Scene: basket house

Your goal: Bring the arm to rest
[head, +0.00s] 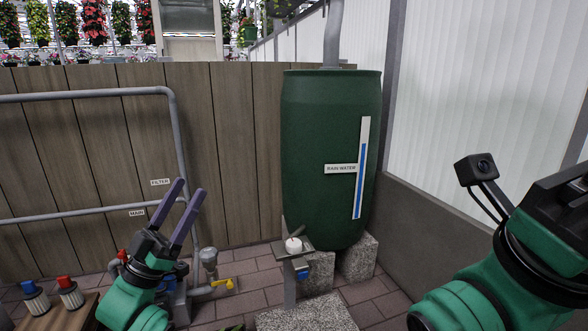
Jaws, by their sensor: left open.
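My left gripper (192,187) is in the lower left of the head view. Its two dark purple fingers are apart, point up and slightly right, and hold nothing. It is in front of the wooden fence, near the grey pipes. My right arm shows large at the right edge, with its green links and a small black camera on a bracket. The fingers of my right gripper are outside the picture.
A green rain water barrel (318,130) stands on concrete blocks (357,258). In front is a small stand (290,285) with a white round thing (293,245). Grey pipes (175,140) run left. Red- and blue-topped cartridges (68,292) stand on a wooden surface (78,318).

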